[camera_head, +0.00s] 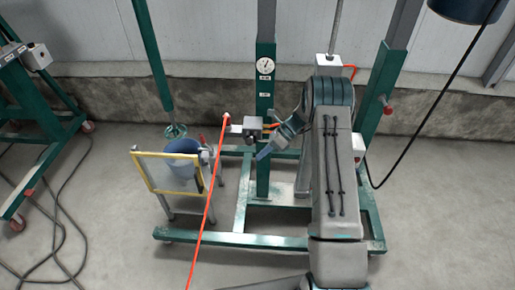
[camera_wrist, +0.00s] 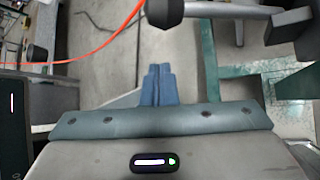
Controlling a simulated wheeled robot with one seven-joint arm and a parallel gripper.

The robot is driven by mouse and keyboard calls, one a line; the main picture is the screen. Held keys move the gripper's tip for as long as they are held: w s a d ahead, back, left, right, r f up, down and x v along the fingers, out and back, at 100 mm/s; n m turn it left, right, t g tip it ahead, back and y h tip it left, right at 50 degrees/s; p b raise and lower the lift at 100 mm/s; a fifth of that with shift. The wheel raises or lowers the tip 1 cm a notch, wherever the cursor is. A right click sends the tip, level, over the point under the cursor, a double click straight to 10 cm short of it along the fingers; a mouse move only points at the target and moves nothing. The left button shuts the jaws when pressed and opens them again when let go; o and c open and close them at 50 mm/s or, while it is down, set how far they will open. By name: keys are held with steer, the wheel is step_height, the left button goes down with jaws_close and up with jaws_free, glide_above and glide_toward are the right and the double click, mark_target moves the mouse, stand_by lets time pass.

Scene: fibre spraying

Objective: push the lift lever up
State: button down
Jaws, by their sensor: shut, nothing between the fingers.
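My gripper (camera_head: 263,154) is shut and empty in front of the green post (camera_head: 264,100) of the stand, just below a small grey box (camera_head: 252,128). An orange-red lever-like piece (camera_head: 271,126) shows beside that box, partly behind my wrist. I cannot tell for sure which part is the lift lever. In the wrist view, the two blue fingers (camera_wrist: 160,70) are together. A black round-ended knob (camera_wrist: 165,11) on a grey bar lies ahead of the fingertips, with a visible gap in the picture.
A red-orange hose (camera_head: 210,190) hangs to the left of my gripper. A blue bucket (camera_head: 184,158) in a yellow-framed stand (camera_head: 150,172) stands further left. Green base rails (camera_head: 270,241) cross the floor. Another green frame (camera_head: 22,120) and dark cables (camera_head: 62,215) are at far left.

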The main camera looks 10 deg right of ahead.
steer(key=w+b+v, duration=0.1)
steer(key=v, duration=0.9)
steer(key=shift+w+d+f, duration=0.25)
steer(key=shift+f, duration=0.1)
steer(key=s+a+r+n+t+h, duration=0.1)
steer(key=s+a+r+n+h, duration=0.2)
steer(key=s+r+n, duration=0.45)
steer(key=s+a+r+n+h, duration=0.2)
steer(key=s+r+n+h, duration=0.15)
steer(key=s+r, duration=0.55)
steer(key=s+a+r+n+t+h, duration=0.1)
steer(key=s+r+n+t+h, duration=0.1)
steer(key=s+n, duration=0.9)
steer(key=s+t+h, duration=0.1)
steer(key=s, duration=0.6)
steer(key=shift+s+r+n+t, duration=0.2)
steer(key=shift+n+t, duration=0.1)
steer(key=shift+t, duration=0.1)
